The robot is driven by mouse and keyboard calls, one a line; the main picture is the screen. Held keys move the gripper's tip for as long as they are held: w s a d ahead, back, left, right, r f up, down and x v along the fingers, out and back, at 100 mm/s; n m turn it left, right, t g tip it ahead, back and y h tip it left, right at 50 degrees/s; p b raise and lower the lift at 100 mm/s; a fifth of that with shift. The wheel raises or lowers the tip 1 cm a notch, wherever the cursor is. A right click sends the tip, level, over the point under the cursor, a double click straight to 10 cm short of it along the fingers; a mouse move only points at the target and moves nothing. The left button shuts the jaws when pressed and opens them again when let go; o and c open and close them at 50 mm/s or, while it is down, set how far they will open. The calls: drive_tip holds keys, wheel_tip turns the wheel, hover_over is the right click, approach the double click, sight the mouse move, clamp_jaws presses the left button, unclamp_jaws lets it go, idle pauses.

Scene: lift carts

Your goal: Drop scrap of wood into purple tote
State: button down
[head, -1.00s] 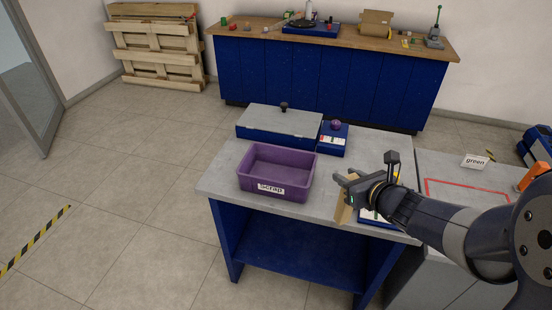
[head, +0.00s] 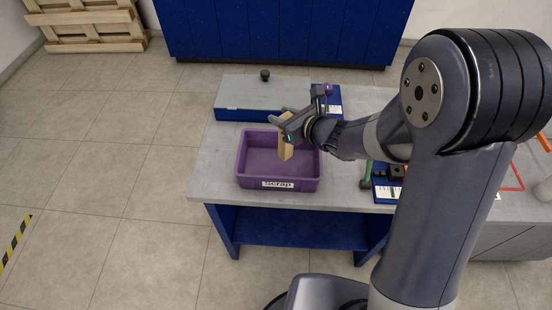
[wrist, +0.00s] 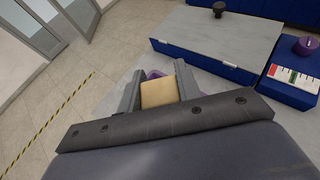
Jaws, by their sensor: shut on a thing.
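The purple tote (head: 243,166), labelled "scrap", stands on the grey tabletop; its visible inside is bare. My gripper (head: 287,124) is above the right part of the tote, shut on the scrap of wood (head: 286,149). The wood is a light tan block hanging upright from the jaws, its lower end over the tote's opening. In the wrist view the wood (wrist: 159,92) sits between the two fingers, and only a little of the purple tote (wrist: 155,75) shows behind them.
A blue case with a grey lid (head: 262,96) and black knob stands behind the tote. A smaller blue box with a purple knob (head: 327,89) is right of it.

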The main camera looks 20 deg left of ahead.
wheel_tip(320, 180, down, 5)
drive_tip(key=b, duration=0.2)
drive_tip(key=shift+f+b, duration=0.15)
drive_tip(key=shift+b, duration=0.15)
drive_tip(key=c, duration=0.9)
unclamp_jaws()
drive_tip(key=shift+d, duration=0.1)
drive_tip(key=b+v, duration=0.1)
drive_tip(key=v, duration=0.9)
drive_tip(key=shift+s+d, duration=0.2)
drive_tip(key=shift+d, duration=0.05)
